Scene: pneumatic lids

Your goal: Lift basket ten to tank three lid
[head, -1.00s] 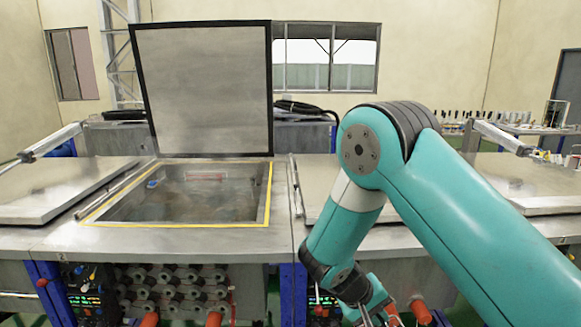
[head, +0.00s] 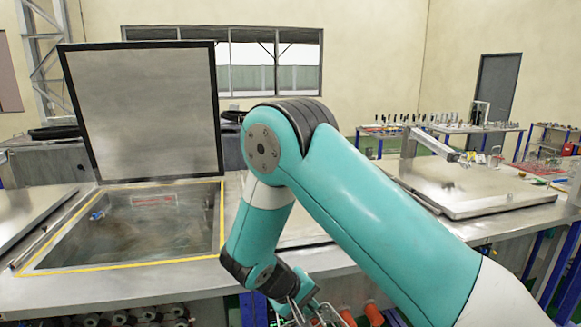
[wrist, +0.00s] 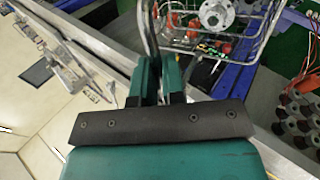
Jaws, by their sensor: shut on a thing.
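My gripper (wrist: 160,85) is shut on a wire basket (wrist: 262,38), seen at the top of the wrist view. The basket holds a silver flanged part (wrist: 216,13) and several red pieces. In the head view, my gripper hangs low at the bottom edge, in front of the tank counter, and the basket is mostly cut off. An open tank (head: 150,225) with a yellow rim is at the left, its lid (head: 145,110) upright behind it. A closed lid (head: 470,185) lies at the right. I cannot read any tank or basket number.
The metal counter (head: 400,240) runs across the front, close to my gripper. Workbenches with small tools (head: 440,128) stand at the back right. A green floor patch (wrist: 301,88) shows at the right of the wrist view.

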